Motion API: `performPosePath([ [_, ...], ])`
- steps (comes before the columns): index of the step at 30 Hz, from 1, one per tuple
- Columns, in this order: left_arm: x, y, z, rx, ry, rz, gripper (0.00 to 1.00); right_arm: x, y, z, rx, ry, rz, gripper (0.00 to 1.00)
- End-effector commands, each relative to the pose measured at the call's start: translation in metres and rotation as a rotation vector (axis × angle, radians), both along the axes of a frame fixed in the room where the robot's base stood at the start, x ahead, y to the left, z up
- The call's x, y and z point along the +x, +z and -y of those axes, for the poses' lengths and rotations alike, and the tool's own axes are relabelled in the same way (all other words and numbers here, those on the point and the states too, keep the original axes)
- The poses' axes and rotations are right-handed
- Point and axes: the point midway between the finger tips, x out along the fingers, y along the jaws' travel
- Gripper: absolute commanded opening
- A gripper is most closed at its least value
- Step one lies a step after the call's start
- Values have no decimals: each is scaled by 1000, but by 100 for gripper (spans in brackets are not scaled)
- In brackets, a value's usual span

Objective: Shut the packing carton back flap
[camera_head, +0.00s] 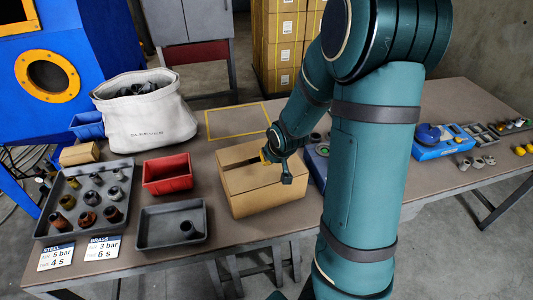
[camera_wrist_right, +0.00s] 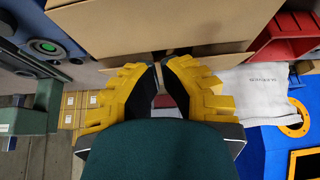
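The packing carton (camera_head: 268,198) stands on the table, its front top flap lying nearly flat. The back flap (camera_head: 238,153) appears raised at the far edge, with a dark gap between it and the front flap. My right gripper (camera_head: 277,156) is over the right end of the carton, near the back flap, and hides part of that corner. In the right wrist view, the fingertips (camera_wrist_right: 160,63) are close together with a sliver between them and nothing held. Cardboard (camera_wrist_right: 170,28) lies just beyond the tips; contact is unclear. My left gripper is out of view.
A red bin (camera_head: 167,175), a grey tray (camera_head: 171,226) and a white sack (camera_head: 146,112) stand left of the carton. A tray of fittings (camera_head: 84,200) is farther left.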

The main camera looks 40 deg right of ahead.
Motion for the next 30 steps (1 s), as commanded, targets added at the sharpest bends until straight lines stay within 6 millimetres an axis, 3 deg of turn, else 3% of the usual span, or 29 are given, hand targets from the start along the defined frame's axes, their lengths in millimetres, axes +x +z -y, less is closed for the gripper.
performPosePath([
  [3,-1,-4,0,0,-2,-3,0,29,16,15,17,-3,-74,0],
  [9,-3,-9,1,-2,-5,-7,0,62,58,26,72,-8,-197,0],
  [17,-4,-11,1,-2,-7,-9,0,75,94,26,125,-9,-275,0],
  [23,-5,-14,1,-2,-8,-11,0,78,82,26,129,-8,-285,0],
  [30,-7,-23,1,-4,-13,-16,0,86,37,29,130,-8,-287,0],
])
